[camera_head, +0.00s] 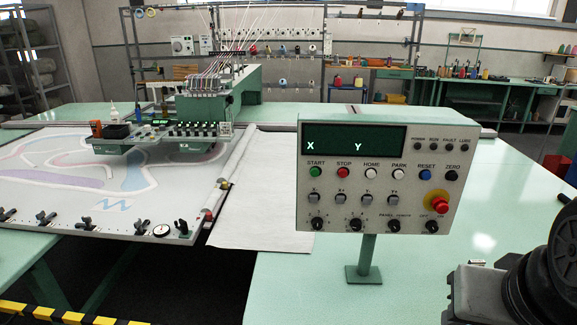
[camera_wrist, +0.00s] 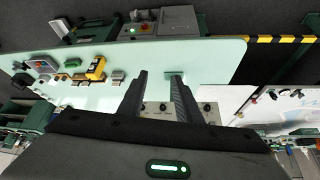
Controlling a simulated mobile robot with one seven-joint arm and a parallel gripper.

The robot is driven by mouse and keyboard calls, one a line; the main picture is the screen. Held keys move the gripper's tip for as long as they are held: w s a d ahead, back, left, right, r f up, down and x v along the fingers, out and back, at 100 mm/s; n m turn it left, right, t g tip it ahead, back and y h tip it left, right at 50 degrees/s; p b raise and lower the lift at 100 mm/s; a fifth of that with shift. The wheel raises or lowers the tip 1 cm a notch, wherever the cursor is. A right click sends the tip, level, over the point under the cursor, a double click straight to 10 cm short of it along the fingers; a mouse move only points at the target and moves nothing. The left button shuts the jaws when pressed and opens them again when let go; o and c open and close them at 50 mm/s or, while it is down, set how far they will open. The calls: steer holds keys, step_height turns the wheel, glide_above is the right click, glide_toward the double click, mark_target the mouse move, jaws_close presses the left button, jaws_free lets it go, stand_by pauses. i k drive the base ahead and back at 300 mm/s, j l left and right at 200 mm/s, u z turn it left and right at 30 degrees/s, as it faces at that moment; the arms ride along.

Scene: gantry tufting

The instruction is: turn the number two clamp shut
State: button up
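Several small black clamps line the front rail of the tufting frame (camera_head: 105,233) in the head view. Among them are one at the left (camera_head: 49,225), one beside it (camera_head: 84,222), one mid-rail (camera_head: 140,227) and one near the right corner (camera_head: 181,225). I cannot read numbers on them, so I cannot tell which is number two or how each lever is set. My gripper (camera_wrist: 158,76) shows in the wrist view with its two dark fingers apart and nothing between them. It is away from the clamps; small dark fittings (camera_wrist: 275,94) on a white sheet show at the right there.
A control panel (camera_head: 378,165) on a post stands on the green table (camera_head: 490,220), right of the frame. The tufting head (camera_head: 160,135) hangs over the cloth. A dark gap with yellow-black striping (camera_head: 70,317) lies in front of the frame.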

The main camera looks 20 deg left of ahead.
mark_target(88, 220)
steer(key=u, duration=2.1)
steer(key=i+j+z, duration=0.25)
steer(key=z, duration=0.15)
steer(key=i+j+z, duration=0.2)
steer(key=j+z, duration=0.15)
steer(key=i+j+z, duration=0.1)
steer(key=j, duration=0.25)
steer(key=i+j+z, duration=0.1)
steer(key=j, duration=0.3)
steer(key=i+j, duration=0.25)
steer(key=j, duration=0.15)
steer(key=i+j, duration=0.15)
steer(key=j, duration=0.25)
steer(key=i+j, duration=0.15)
steer(key=j, duration=0.25)
steer(key=i+j, duration=0.15)
steer(key=j, duration=0.25)
steer(key=i+j+z, duration=0.1)
steer(key=j, duration=0.25)
steer(key=i+j, duration=0.15)
steer(key=j, duration=0.25)
steer(key=i+j, duration=0.15)
steer(key=j, duration=0.3)
steer(key=i+j, duration=0.1)
steer(key=j, duration=0.3)
steer(key=i+z, duration=0.05)
